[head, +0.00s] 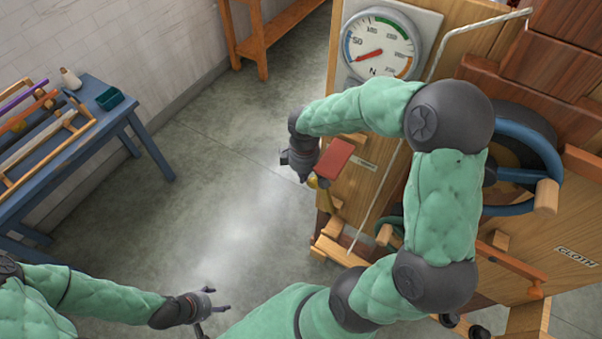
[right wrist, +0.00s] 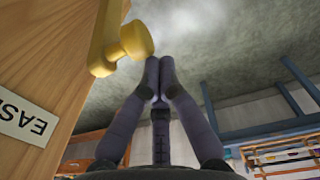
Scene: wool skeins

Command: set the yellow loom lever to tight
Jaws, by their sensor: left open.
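The yellow lever (right wrist: 128,46) stands out from the wooden loom panel in the right wrist view, with its round knob just left of my right fingertips. In the head view a small part of the yellow lever (head: 319,183) shows below a red block. My right gripper (right wrist: 160,70) has its fingertips together with nothing seen between them; whether they touch the knob I cannot tell. It also shows in the head view (head: 304,176) beside the loom panel. My left gripper (head: 215,308) is open and empty, low over the floor, away from the loom.
A plate reading "EAS" (right wrist: 22,116), partly cut off, is on the panel. The red block (head: 333,159) juts out close to my right gripper. A gauge (head: 380,47) and a cord (head: 402,136) are on the loom. A blue table (head: 95,107) stands left; floor between is clear.

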